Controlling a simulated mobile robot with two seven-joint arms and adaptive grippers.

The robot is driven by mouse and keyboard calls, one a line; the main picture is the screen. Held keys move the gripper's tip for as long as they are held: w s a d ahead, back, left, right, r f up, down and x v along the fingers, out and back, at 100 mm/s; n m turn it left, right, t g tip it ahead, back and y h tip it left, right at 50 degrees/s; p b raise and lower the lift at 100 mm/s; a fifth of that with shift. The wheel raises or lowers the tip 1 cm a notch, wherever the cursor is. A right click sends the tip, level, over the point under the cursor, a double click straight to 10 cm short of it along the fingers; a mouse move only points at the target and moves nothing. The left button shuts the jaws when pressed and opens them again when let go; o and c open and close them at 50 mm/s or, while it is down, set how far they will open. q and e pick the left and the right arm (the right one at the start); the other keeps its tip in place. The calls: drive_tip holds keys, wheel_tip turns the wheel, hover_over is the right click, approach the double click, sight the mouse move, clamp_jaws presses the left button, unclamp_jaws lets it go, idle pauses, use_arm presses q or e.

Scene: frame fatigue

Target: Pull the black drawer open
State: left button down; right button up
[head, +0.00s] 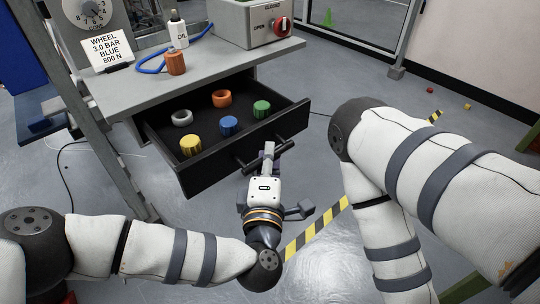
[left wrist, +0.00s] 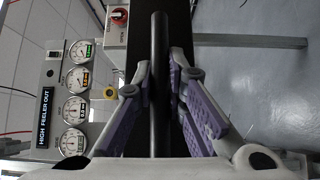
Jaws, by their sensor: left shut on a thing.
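The black drawer (head: 192,182) stands pulled out from under the grey bench. Inside it are a grey ring (head: 182,118), an orange ring (head: 221,98), and yellow (head: 190,146), blue (head: 228,125) and green (head: 261,109) knobbed pieces. My left gripper (head: 266,160) is at the drawer front, shut on the black bar handle (head: 244,165). In the left wrist view the handle (left wrist: 160,60) runs between the purple-padded fingers (left wrist: 160,95). My right arm shows at the right of the head view, but its gripper is out of view.
The grey bench top (head: 210,68) holds a sign (head: 106,48), an oil bottle (head: 178,32), an orange cylinder (head: 175,62), a blue hose (head: 150,71) and a switch box (head: 245,22). A yellow-black floor stripe (head: 316,228) lies in front.

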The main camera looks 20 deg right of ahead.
idle(0.3)
use_arm(q)
drive_tip(key=c, duration=1.6)
unclamp_jaws()
drive_tip(key=v, duration=1.2)
